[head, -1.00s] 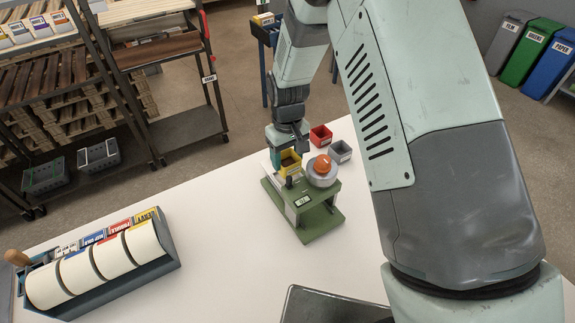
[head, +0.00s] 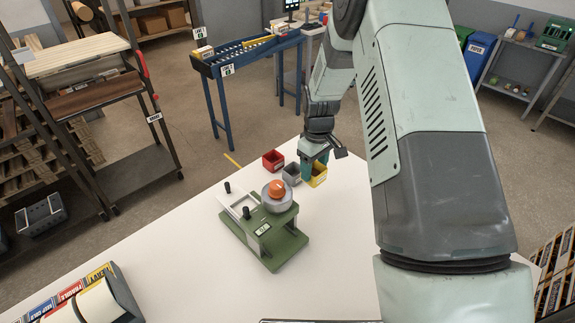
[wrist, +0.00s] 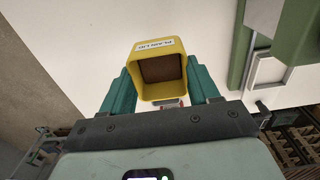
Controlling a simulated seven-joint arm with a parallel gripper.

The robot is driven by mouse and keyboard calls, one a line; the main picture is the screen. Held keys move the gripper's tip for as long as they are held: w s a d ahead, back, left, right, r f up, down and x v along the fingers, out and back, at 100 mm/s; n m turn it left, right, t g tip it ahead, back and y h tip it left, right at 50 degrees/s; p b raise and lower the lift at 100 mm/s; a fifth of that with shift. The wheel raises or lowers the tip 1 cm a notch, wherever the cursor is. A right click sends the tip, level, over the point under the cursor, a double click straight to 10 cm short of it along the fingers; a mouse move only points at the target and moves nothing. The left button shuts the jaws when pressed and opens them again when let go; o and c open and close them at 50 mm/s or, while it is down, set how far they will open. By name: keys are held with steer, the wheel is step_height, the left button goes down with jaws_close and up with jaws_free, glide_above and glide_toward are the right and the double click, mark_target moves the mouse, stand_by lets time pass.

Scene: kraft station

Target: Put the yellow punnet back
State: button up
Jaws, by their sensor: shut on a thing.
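The yellow punnet (head: 319,176) is at the right end of a short row of punnets, beside the grey one, in the head view. My gripper (head: 314,158) is over it, partly hiding it. In the wrist view the yellow punnet (wrist: 160,92) sits between the two teal fingers (wrist: 160,88), which are shut on it. It has brown contents and a white label on its rim. I cannot tell whether its base touches the table.
A grey punnet (head: 291,174) and a red punnet (head: 273,160) stand at the table's far edge. A green device (head: 285,243) with a white plate and an orange-topped round part (head: 277,194) stands nearby, left of my gripper.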

steer(key=shift+d+f, duration=0.4)
steer(key=shift+w+f, duration=0.1)
steer(key=shift+f, duration=2.4)
steer(key=shift+f, duration=0.75)
steer(key=o, duration=1.2)
steer(key=shift+r, duration=4)
